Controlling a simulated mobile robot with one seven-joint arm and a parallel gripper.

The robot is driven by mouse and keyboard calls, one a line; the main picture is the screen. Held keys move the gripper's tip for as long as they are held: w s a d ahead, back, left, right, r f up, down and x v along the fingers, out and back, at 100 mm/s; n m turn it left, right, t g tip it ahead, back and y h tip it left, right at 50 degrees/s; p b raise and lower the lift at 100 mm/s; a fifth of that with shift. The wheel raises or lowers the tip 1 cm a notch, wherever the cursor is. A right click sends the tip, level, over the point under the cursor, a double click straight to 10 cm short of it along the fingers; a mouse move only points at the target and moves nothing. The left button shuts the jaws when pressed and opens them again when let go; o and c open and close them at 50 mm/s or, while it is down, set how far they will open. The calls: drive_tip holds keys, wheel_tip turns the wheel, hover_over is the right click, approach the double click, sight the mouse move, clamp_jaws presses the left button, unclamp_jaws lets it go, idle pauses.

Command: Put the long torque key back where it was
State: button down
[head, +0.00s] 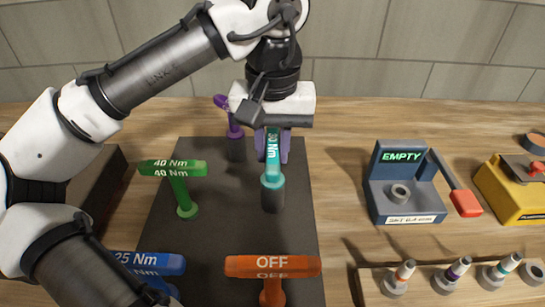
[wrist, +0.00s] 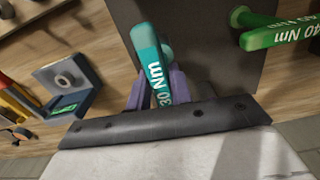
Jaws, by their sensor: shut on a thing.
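My gripper (head: 273,150) is shut on the handle of a teal key (head: 272,160) marked 30 Nm, above the dark board (head: 225,215). The key's handle runs toward the front, and a dark cylinder (head: 272,197) shows below its near end. I cannot tell whether that cylinder touches the board. In the wrist view the teal handle (wrist: 151,62) lies between the purple fingers. A green 40 Nm key (head: 178,170) stands to the left, a purple key (head: 235,125) behind left, a blue 25 Nm key (head: 150,265) and an orange OFF key (head: 272,266) in front.
A blue-grey tester (head: 405,190) reading EMPTY with a red lever (head: 465,200) stands to the right. A yellow box (head: 512,190) is farther right. A front-right rack (head: 370,288) holds several coloured-tip pieces. The wooden bench between board and tester is clear.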

drive_tip(key=shift+f, duration=1.45)
drive_tip(key=c, duration=1.3)
unclamp_jaws()
drive_tip(key=shift+o, duration=0.2)
wheel_tip(320, 180, up, 12)
drive_tip(key=shift+r, duration=0.1)
drive_tip(key=shift+s, duration=0.1)
